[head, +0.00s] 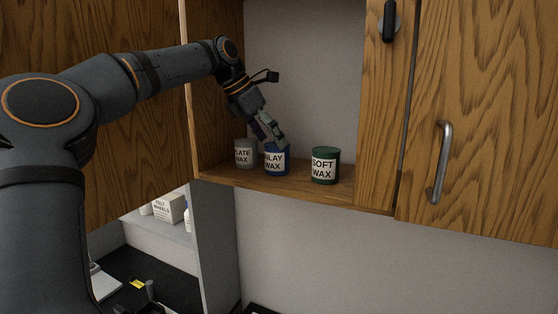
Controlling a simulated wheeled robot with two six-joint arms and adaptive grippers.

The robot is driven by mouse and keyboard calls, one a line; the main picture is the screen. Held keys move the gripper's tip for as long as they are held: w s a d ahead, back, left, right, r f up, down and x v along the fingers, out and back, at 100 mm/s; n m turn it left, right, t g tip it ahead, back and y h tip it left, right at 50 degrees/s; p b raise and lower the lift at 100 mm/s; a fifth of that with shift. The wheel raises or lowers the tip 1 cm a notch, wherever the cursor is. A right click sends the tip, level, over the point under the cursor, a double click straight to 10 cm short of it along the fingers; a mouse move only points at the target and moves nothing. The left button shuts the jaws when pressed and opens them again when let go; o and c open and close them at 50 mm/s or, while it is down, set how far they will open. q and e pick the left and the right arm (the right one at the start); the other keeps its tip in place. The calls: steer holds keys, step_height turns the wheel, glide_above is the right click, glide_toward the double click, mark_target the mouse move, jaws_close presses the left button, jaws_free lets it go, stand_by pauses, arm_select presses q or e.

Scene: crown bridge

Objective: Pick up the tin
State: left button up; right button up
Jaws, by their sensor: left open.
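Three tins stand upright in a row on the cupboard shelf. A grey tin (245,153) with a label ending in "LATE WAX" is on the left. A blue tin (276,168) labelled "INLAY WAX", its first letter partly unclear, is in the middle. A green tin (325,166) labelled "SOFT WAX" is on the right. My left gripper (274,137) is open and points down at the top of the blue tin, with its fingers in front of the tin's upper part. I cannot tell whether the fingers touch it. My right gripper is not in view.
The wooden shelf (300,187) has side walls left and right of the tins, with a little free room right of the green tin. A closed wooden door with a metal handle (439,164) is at the right. Below left, a box labelled "FELT WHEELS" (170,209) stands on a lower shelf.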

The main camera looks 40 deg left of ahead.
mark_target(273, 144)
arm_select(q)
steer(key=f, duration=0.1)
steer(key=d+f, duration=0.1)
steer(key=f+p, duration=0.1)
steer(key=shift+w+d+f, duration=0.1)
steer(key=shift+w+d, duration=0.05)
steer(key=shift+w, duration=0.25)
steer(key=shift+w+a+f, duration=0.25)
steer(key=shift+w+f, duration=0.15)
steer(key=shift+w, duration=0.2)
steer(key=shift+c, duration=0.3)
steer(key=shift+s+d+r, duration=0.2)
steer(key=shift+s, duration=0.15)
steer(key=c, duration=1)
steer(key=shift+w, duration=0.1)
steer(key=c, duration=0.4)
